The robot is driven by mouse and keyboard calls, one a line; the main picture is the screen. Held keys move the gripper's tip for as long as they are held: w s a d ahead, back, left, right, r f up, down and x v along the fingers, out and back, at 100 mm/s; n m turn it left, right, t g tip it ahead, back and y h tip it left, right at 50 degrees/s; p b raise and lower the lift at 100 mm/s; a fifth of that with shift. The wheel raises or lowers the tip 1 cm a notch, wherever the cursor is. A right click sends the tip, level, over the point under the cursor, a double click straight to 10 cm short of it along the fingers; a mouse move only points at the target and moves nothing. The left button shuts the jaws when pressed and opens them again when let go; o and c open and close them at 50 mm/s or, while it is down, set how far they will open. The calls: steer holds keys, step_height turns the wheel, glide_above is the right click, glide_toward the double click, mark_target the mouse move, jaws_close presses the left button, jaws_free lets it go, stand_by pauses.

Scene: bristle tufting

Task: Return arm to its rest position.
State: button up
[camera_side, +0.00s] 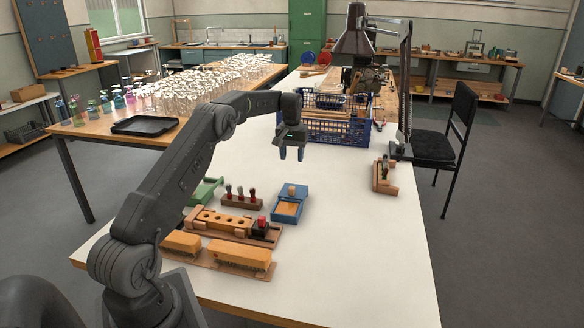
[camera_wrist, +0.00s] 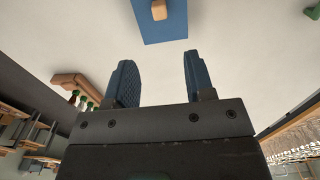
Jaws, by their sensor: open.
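My gripper (camera_side: 291,153) hangs over the white table with its two blue fingers pointing down. It is raised above the tabletop and empty. In the wrist view the fingers (camera_wrist: 158,72) stand apart with only the white table surface between them. A blue box with a wooden block (camera_side: 290,203) lies on the table below and toward the front of my gripper. Its blue surface also shows at the top of the wrist view (camera_wrist: 175,30), beyond the fingertips and not touching them.
A wooden block with round holes (camera_side: 221,224), brush heads (camera_side: 240,258), a rack of red-and-dark-handled tools (camera_side: 241,202) and a green item (camera_side: 203,191) stand at the front left. A blue crate (camera_side: 335,132) is behind my gripper. A wooden stand (camera_side: 384,178) is at right. The right front table is clear.

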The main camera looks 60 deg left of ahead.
steer(key=shift+r, duration=0.4)
steer(key=s+d+r+m+t+y, duration=0.15)
steer(key=s+d+r, duration=0.25)
steer(key=d+r, duration=0.65)
steer(key=s+d+r+m+t+h, duration=0.1)
steer(key=s+d+r+m, duration=0.25)
steer(key=d+r, duration=0.65)
steer(key=s+d+f+m+t, duration=0.1)
steer(key=s+d+f+m, duration=0.1)
steer(key=s+d, duration=0.6)
steer(key=s+d+f+m+t, duration=0.2)
steer(key=s+d+f, duration=0.3)
steer(key=s+d, duration=0.4)
steer(key=s, duration=0.6)
steer(key=shift+s, duration=0.2)
